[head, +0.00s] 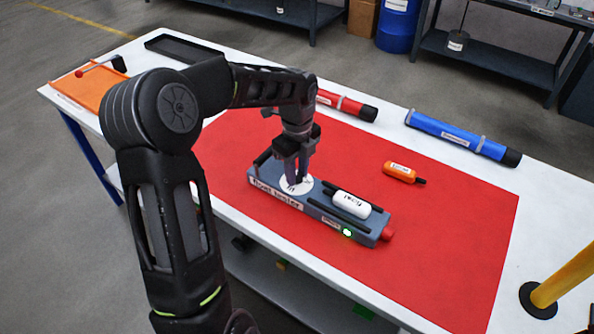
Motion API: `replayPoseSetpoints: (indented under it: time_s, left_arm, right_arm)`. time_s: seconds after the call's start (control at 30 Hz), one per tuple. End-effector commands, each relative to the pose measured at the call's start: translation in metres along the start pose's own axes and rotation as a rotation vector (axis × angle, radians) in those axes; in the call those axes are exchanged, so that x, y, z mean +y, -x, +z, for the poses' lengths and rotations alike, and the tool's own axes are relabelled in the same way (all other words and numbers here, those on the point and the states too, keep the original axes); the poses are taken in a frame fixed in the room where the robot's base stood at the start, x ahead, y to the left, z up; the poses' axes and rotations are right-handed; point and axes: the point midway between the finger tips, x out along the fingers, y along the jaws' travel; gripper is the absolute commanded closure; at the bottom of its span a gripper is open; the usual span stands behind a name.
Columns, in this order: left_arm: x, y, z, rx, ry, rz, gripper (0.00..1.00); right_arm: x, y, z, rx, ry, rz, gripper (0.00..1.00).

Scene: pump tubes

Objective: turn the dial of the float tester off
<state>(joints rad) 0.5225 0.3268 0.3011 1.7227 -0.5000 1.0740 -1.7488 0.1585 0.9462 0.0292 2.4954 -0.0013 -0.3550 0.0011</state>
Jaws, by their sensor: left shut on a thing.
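The float tester (272,198) is a grey-blue box lying on the red mat (434,243) on the white table. A white round dial face (289,189) is on its left part. My left gripper (294,181) points down over the dial and is shut on the dial's knob, which is mostly hidden between the fingers. A white float (351,205) lies in the cradle on the tester's right part. A green light (347,232) glows on the tester's front. A red part (387,234) is at its right end. My right gripper is not in view.
An orange float (399,172) lies on the mat. A red tube (347,105) and a blue tube (462,137) lie along the back. An orange tray (82,91) and a black tray (183,46) are at left. A yellow post (563,277) stands at right.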

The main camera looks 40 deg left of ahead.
Motion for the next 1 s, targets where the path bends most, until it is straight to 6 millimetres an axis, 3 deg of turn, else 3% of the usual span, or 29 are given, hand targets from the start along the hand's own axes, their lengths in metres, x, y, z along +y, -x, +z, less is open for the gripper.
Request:
replayPoseSetpoints:
  time_s: [0.37,1.0]
  left_arm:
    - [-0.0006,0.0002,-0.0003,0.000,0.110,-0.001,1.00]
    - [-0.0015,0.0003,-0.0001,0.000,0.613,-0.002,1.00]
  right_arm:
    - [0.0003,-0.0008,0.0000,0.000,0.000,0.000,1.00]
    - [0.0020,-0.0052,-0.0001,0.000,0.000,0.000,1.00]
